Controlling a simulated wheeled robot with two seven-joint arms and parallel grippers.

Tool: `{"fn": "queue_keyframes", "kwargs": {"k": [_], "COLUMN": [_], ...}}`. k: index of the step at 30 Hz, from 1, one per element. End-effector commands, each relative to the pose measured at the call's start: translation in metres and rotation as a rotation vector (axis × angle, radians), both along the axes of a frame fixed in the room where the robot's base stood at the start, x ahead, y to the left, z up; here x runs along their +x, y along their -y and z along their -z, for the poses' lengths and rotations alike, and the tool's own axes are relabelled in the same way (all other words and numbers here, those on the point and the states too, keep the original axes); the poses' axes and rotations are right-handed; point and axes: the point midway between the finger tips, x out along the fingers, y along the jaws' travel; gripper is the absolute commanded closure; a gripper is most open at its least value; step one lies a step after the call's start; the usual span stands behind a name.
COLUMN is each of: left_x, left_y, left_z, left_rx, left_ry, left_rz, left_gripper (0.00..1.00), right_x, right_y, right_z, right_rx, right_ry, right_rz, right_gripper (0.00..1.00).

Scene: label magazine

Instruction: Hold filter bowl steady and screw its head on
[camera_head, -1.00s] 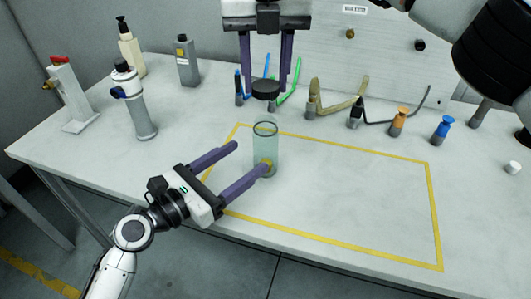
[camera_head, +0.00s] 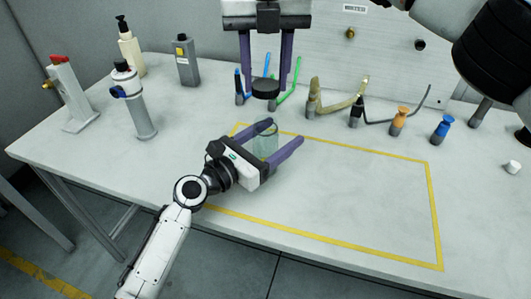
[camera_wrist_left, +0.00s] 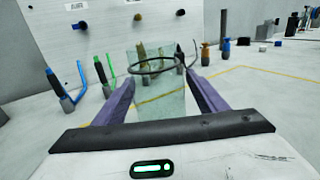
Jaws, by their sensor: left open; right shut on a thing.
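The filter bowl (camera_head: 265,145) is a clear greenish cylinder standing upright on the table inside the yellow outline. In the left wrist view the bowl (camera_wrist_left: 157,95) stands between my left gripper's fingers, its dark rim upward. My left gripper (camera_head: 287,132) is open, with one purple finger on each side of the bowl. Its body hides the bowl's lower part in the head view. My right gripper (camera_head: 266,84) points down from above and is shut on the black filter head (camera_head: 265,90), held above and apart from the bowl.
A yellow outline (camera_head: 433,205) marks the mostly clear work area. Behind stand several small fittings, including an orange one (camera_head: 399,117) and a blue one (camera_head: 442,129). A grey housing (camera_head: 138,105), a soap bottle (camera_head: 130,47) and a grey container (camera_head: 186,62) stand at left.

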Motion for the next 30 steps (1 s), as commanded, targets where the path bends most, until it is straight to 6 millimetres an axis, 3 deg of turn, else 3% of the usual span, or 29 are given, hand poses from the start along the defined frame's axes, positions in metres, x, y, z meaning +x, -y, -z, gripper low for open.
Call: {"fn": "queue_keyframes", "kwargs": {"k": [3, 14, 17, 25, 30], "left_x": [0.000, 0.000, 0.000, 0.000, 0.000], "left_y": [0.000, 0.000, 0.000, 0.000, 0.000], "left_z": [0.000, 0.000, 0.000, 0.000, 0.000], "left_rx": [0.000, 0.000, 0.000, 0.000, 0.000], "left_ry": [0.000, 0.000, 0.000, 0.000, 0.000], "left_rz": [0.000, 0.000, 0.000, 0.000, 0.000], "left_gripper": [0.38, 0.97, 0.97, 0.97, 0.97], "right_x": [0.000, 0.000, 0.000, 0.000, 0.000], "right_y": [0.000, 0.000, 0.000, 0.000, 0.000], "right_z": [0.000, 0.000, 0.004, 0.042, 0.050], "right_rx": [0.000, 0.000, 0.000, -0.001, -0.001], "right_ry": [0.000, 0.000, -0.001, 0.002, 0.004], "right_rz": [0.000, 0.000, -0.001, 0.000, 0.000], "right_gripper": [0.81, 0.81, 0.81, 0.81, 0.81]}}
